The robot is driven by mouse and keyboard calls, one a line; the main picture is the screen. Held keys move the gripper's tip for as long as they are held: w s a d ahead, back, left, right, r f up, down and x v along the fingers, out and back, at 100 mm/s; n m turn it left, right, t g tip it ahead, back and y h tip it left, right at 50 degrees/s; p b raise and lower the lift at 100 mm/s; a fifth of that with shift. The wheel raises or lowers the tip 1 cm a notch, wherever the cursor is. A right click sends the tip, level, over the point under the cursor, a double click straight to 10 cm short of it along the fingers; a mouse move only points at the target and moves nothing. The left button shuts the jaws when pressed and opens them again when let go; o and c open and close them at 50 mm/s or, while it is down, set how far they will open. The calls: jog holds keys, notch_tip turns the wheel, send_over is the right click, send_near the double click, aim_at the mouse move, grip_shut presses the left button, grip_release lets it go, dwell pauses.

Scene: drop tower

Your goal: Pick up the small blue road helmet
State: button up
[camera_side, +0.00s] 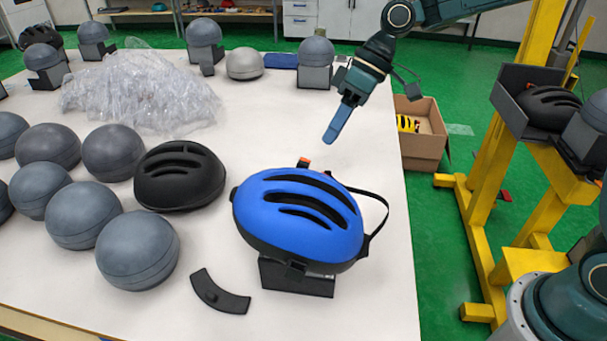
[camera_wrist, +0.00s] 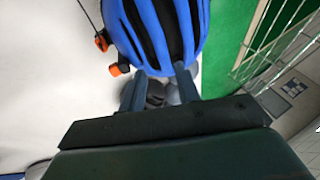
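The blue helmet (camera_side: 262,212) has black vents and a dark lower rim. It rests on a small black stand (camera_side: 297,279) near the right side of the white table, with a black strap looping out to its right. My gripper (camera_side: 334,130) is above and behind the helmet in the side view, fingers pointing down, apart from it. In the wrist view, the helmet (camera_wrist: 148,20) fills the top middle. There my gripper (camera_wrist: 159,86) shows two fingers spread apart with nothing held between them. The fingertips overlap the helmet's lower edge in that view.
A black helmet (camera_side: 180,178) and several grey headforms (camera_side: 136,250) stand left of the blue helmet. A curved black piece (camera_side: 219,293) lies in front. Crumpled clear plastic (camera_side: 140,90) lies behind. A yellow tower (camera_side: 487,200) and cardboard box (camera_side: 424,140) are right of the table (camera_side: 385,290).

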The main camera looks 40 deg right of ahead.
aim_at(312, 174)
jog(key=shift+x, duration=1.65)
jog(key=shift+s+x, duration=0.15)
jog(key=shift+x, duration=1.15)
jog(key=shift+s+x, duration=0.1)
jog(key=shift+x, duration=1.2)
grip_shut()
